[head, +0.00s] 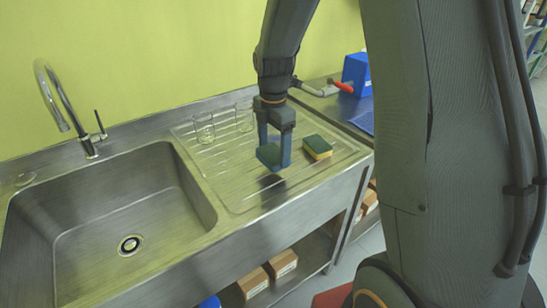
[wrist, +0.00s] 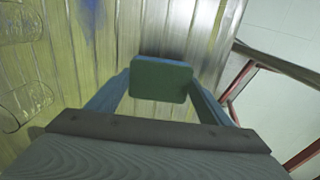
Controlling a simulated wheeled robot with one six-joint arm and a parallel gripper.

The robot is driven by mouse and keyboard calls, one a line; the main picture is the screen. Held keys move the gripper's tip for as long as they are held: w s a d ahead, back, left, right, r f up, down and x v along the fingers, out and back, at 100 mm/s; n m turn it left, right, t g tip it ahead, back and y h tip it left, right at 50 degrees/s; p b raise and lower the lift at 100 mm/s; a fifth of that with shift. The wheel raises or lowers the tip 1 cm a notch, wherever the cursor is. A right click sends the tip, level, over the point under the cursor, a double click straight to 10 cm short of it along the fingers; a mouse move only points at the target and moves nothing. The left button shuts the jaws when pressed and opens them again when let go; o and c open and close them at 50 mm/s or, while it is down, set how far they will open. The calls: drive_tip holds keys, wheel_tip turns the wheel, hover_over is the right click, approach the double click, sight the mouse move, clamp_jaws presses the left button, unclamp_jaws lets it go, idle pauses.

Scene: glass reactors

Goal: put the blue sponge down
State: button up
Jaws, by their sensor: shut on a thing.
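My gripper (head: 275,158) points down over the ribbed drainboard (head: 235,190) and is shut on the blue sponge (head: 267,155). The sponge has a dark green top and lies flat between the fingers. In the wrist view the sponge (wrist: 161,79) sits between both fingertips, its green face towards the camera and a thin blue edge showing. A dark patch like a shadow lies on the board below it, and the sponge looks slightly above the board. The exact gap cannot be told.
A yellow sponge with a green top (head: 317,147) lies right of my gripper. Two glass beakers (head: 204,128) (head: 244,118) stand behind on the left. The sink basin (head: 110,225) and tap (head: 60,110) are further left. The board's front part is clear.

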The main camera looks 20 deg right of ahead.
sight(273, 152)
drive_tip(key=shift+f+p, duration=0.45)
drive_tip(key=shift+f, duration=1.4)
drive_tip(key=shift+f, duration=0.15)
drive_tip(key=o, duration=1.1)
wheel_tip(273, 152, up, 12)
drive_tip(key=b, duration=0.3)
drive_tip(key=s+f+m, duration=0.4)
drive_tip(key=s+m, duration=0.4)
drive_tip(key=m, duration=0.2)
drive_tip(key=s+f+m+t, duration=0.1)
drive_tip(key=s+f+m, duration=0.3)
drive_tip(key=s+m, duration=0.5)
drive_tip(key=m, duration=0.2)
drive_tip(key=shift+s+m, duration=0.2)
drive_tip(key=shift+m, duration=0.1)
drive_tip(key=shift+a+f, duration=0.1)
